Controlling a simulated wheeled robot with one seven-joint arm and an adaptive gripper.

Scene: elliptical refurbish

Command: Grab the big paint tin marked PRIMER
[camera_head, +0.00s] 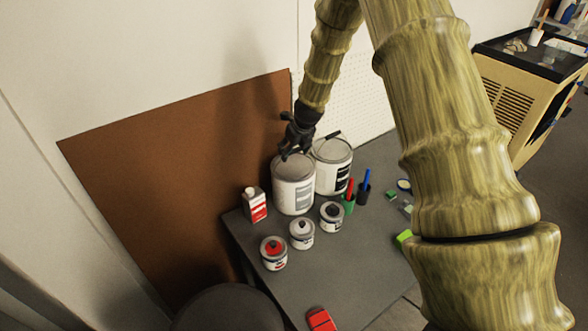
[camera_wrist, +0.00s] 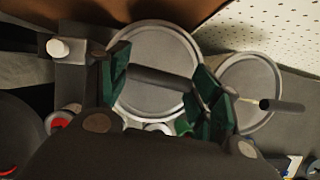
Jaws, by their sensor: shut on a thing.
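Two big white paint tins stand side by side on the grey table. The left tin (camera_head: 292,188) has a grey label. The right tin (camera_head: 333,165) has a black label. Their lettering is too small to read, so I cannot tell which says PRIMER. My gripper (camera_head: 293,149) is at the top of the left tin. In the wrist view the green-padded fingers of my gripper (camera_wrist: 162,82) are shut on the dark bar handle (camera_wrist: 158,78) over the left tin's round lid (camera_wrist: 150,48). The right tin's lid (camera_wrist: 240,78) shows beside the right finger.
A red-and-white bottle (camera_head: 255,205) stands left of the tins. Small tins (camera_head: 301,235) stand in front. Cups with red and blue tools (camera_head: 364,190) are at the right. A brown board (camera_head: 180,170) leans behind. A red block (camera_head: 320,320) lies at the front edge of the table (camera_head: 290,285).

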